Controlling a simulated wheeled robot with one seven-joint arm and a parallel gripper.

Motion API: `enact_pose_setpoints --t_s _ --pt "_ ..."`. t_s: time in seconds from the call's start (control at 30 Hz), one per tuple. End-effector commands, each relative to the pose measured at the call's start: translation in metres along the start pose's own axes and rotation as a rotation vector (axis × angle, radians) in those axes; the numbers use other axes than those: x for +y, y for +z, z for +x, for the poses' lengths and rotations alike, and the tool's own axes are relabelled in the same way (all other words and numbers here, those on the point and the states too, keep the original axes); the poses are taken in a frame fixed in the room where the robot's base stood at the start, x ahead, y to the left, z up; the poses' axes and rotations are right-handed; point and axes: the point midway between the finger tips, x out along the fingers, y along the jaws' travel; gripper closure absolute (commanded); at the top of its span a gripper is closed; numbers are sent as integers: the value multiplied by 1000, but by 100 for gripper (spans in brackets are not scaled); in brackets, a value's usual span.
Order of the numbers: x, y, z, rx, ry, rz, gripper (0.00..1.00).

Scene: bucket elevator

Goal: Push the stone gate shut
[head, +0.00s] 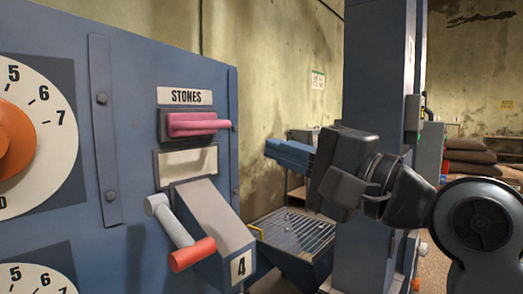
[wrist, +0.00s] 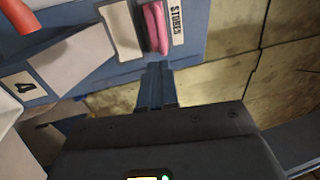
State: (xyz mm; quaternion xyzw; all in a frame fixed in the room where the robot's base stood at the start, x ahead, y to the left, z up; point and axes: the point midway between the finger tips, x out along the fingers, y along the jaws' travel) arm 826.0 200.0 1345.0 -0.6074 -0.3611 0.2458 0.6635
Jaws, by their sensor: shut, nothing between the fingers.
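The stone gate's pink handle (head: 197,123) sits under the STONES label (head: 186,96) on the blue panel. A pale rectangular plate or opening (head: 187,163) lies just below it. I cannot tell how far the gate is open. In the wrist view the pink handle (wrist: 155,28) is ahead of the fingertips, beside the label (wrist: 174,22). My gripper (head: 268,149) has blue fingers, shut and empty, to the right of the panel and apart from the handle. Its fingers (wrist: 157,72) point toward the handle in the wrist view.
A sloping chute marked 4 (head: 215,222) juts out below the gate, with an orange-tipped lever (head: 180,235) beside it. A metal grate (head: 297,230) lies low behind. A blue column (head: 375,80) stands to the right. Orange-knobbed dials (head: 12,140) are at left.

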Motion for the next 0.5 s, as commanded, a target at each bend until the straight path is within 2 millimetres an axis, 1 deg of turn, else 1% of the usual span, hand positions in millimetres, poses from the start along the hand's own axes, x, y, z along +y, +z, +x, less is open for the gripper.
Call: enact_pose_setpoints --t_s 0.03,0.1,0.2,0.5 --pt "1 -1 -7 1 0 0 100" --pt "0 0 -13 0 -1 -1 100" --pt "0 0 -17 -1 0 -1 100" --pt "0 0 -19 -1 0 0 100"
